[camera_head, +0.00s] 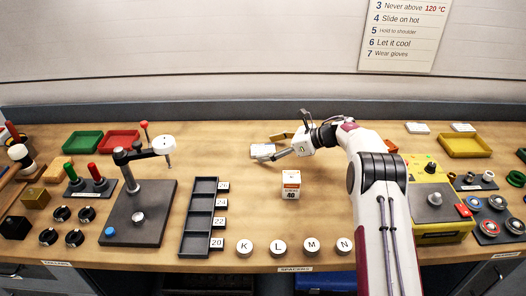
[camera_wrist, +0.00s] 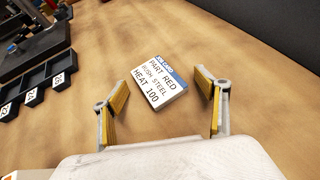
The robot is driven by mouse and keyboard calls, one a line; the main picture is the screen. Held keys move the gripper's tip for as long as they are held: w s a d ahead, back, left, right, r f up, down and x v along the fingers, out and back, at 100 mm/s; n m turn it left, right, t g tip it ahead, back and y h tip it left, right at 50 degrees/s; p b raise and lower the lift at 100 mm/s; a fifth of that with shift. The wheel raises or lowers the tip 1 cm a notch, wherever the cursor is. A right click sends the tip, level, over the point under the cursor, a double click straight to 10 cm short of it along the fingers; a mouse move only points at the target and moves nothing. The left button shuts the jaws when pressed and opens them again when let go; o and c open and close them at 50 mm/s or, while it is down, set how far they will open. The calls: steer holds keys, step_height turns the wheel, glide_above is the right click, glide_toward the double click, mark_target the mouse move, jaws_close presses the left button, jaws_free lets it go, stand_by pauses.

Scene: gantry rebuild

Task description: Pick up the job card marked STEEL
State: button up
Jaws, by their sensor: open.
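The job card (camera_wrist: 158,80) is a white block with a blue top band and the text PART RED, BUSH STEEL, HEAT 100. It lies tilted on the bench in the wrist view, just beyond my fingertips and between their lines. In the head view the card (camera_head: 262,151) lies at the middle back of the bench, left of my gripper. My gripper (camera_wrist: 165,88) has its two yellow-padded fingers spread on either side, with nothing between them. In the head view my gripper (camera_head: 278,147) reaches left toward the card; whether it touches the card is unclear there.
A small white and orange box marked 40 (camera_head: 291,184) stands in front of my gripper. A dark slotted rack (camera_head: 199,222) and a press on a dark base (camera_head: 138,213) are to the left. Round caps K, L, M, N line the front edge. Bench around the card is clear.

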mark_target(270, 150)
stand_by(0.4)
steer(key=c, duration=1.5)
steer(key=shift+c, duration=0.2)
steer(key=shift+r, duration=0.1)
step_height(270, 150, up, 10)
